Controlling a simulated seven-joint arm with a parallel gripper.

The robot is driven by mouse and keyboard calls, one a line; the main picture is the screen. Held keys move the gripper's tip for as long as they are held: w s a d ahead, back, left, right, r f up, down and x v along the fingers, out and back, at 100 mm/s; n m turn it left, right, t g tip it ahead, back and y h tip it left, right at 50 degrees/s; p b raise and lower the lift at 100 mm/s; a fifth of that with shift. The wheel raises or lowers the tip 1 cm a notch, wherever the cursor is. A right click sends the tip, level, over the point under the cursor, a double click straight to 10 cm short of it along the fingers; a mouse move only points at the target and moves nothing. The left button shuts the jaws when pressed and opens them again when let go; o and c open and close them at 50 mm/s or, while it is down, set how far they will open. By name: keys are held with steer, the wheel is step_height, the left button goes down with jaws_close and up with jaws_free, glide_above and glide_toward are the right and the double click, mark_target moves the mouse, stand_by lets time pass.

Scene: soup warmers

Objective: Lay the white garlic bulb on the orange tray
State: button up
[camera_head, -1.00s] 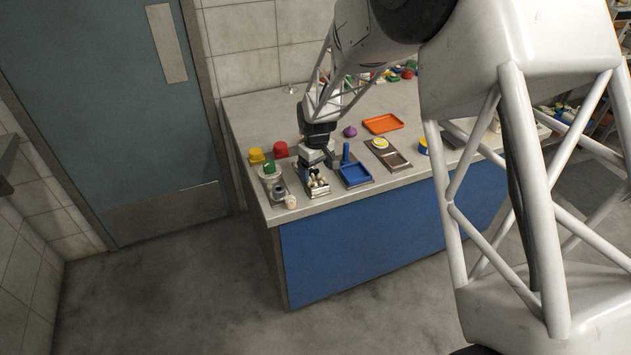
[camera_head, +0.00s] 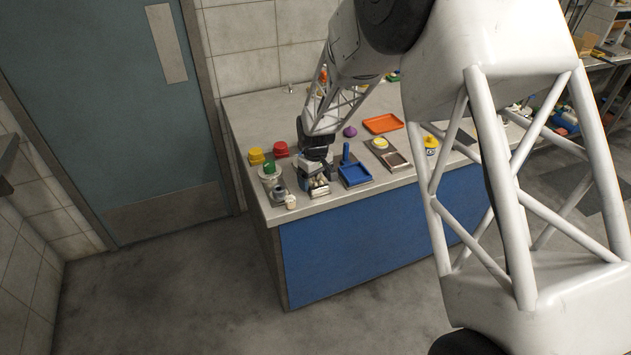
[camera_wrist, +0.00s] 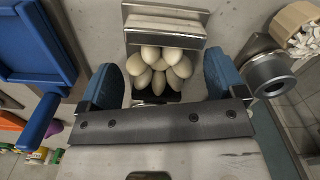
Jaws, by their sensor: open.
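A cluster of pale, rounded lobes (camera_wrist: 158,62), which looks like the white garlic bulb, sits in a metal holder (camera_wrist: 165,25); I cannot tell whether it is one piece. My gripper (camera_wrist: 160,75) is open, with one blue finger on each side of the cluster and a visible gap to each. In the head view my gripper (camera_head: 315,176) is low over the holder (camera_head: 319,190) at the counter's front edge and partly hides it. The orange tray (camera_head: 383,124) lies empty farther back and to the right.
A purple bulb (camera_head: 350,131) lies left of the orange tray.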

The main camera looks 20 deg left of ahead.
steer(key=c, duration=1.1)
steer(key=shift+r, duration=0.7)
step_height(320, 180, up, 2)
steer(key=shift+r, duration=0.1)
steer(key=s+d+r, duration=0.1)
steer(key=s+d, duration=0.8)
steer(key=s, duration=0.4)
steer(key=shift+d+r, duration=0.2)
